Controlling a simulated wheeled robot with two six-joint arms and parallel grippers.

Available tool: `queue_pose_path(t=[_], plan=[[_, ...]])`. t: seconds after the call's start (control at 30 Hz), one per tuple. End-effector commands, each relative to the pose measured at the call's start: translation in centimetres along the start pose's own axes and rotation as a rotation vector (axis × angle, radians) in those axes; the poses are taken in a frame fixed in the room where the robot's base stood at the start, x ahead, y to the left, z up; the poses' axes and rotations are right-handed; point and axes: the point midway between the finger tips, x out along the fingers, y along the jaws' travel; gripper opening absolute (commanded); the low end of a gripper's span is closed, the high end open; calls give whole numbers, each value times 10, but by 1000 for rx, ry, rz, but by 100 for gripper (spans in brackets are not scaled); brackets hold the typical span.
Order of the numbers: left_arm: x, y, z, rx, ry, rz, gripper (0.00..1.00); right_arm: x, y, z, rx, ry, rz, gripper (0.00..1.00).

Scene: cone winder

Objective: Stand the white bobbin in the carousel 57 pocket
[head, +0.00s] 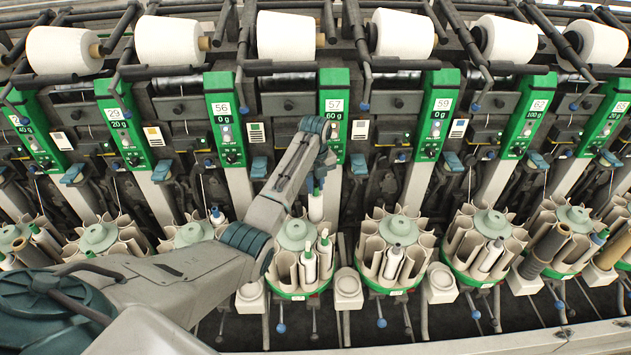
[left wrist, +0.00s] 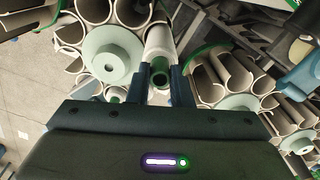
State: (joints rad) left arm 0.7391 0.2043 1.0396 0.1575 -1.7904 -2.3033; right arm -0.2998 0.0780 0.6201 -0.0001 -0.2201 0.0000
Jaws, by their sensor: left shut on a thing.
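The white bobbin (head: 316,207) hangs upright below my left gripper (head: 318,178) in the head view. My left gripper is shut on its upper end. In the left wrist view the bobbin (left wrist: 160,45) is between the two fingers (left wrist: 160,72), its hollow end facing the camera. The carousel (head: 295,231) below it stands under the green panel marked 57 (head: 334,104), slightly to its left. The bobbin is at its back right side; whether it touches a pocket is not clear. My right gripper is not in view.
That carousel holds white bobbins (head: 308,266) in its front right pockets. Another carousel (head: 397,231) stands close on the right, with a grey-tipped bobbin in it. A cream block (head: 347,288) sits between them. Yarn cones (head: 286,37) line the top.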

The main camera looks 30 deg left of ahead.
Motion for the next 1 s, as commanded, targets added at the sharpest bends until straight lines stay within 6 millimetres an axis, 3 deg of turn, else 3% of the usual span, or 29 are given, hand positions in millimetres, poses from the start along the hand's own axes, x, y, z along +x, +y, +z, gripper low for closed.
queue_pose_path(t=[0.3,0.7,1.0], plan=[[19,0,0,0,0,0,0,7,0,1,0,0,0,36],[20,0,0,0,-1,-1,0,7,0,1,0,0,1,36],[36,0,0,0,0,0,0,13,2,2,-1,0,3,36]])
